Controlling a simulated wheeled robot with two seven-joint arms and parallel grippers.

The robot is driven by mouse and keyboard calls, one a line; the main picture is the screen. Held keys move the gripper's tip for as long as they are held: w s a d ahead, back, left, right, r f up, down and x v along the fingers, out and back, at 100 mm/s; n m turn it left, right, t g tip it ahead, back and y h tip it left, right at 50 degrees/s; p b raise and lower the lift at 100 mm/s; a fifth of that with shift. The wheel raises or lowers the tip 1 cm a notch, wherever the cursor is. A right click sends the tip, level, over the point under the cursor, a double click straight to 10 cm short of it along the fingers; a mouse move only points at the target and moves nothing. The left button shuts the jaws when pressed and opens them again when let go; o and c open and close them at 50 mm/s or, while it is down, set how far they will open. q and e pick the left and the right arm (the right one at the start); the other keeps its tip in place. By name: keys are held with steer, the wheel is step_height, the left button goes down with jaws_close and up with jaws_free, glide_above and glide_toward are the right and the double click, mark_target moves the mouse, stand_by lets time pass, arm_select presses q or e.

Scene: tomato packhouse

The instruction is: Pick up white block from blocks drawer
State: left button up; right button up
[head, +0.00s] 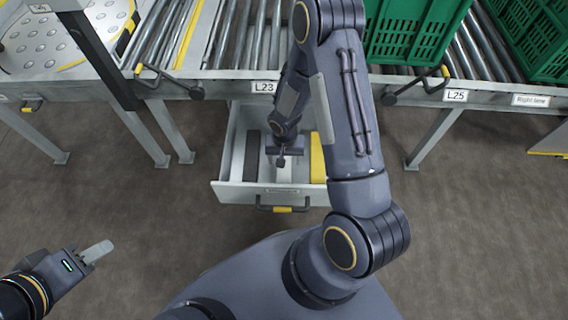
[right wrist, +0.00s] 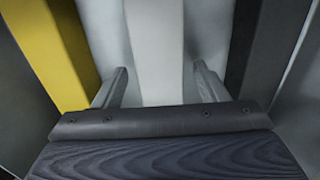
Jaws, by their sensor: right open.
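The open blocks drawer (head: 235,190) sits below the conveyor frame. The white block (right wrist: 155,45) lies in it between a yellow block and a dark block; in the head view only part of the white block (head: 285,173) shows below my right gripper (head: 282,159). In the right wrist view my right gripper (right wrist: 159,78) is open, with one finger on each side of the white block and a visible gap at each side. My left gripper (head: 98,251) is at the lower left, away from the drawer; its fingers overlap in view.
The yellow block (head: 317,157) and the dark block (head: 251,156) flank the white block closely. The conveyor frame with rollers (head: 240,35) runs above the drawer. A green crate (head: 415,30) stands on it at right. The floor at left is clear.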

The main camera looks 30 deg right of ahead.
steer(key=shift+f, duration=0.85)
steer(key=shift+r, duration=0.1)
steer(key=c, duration=1.2)
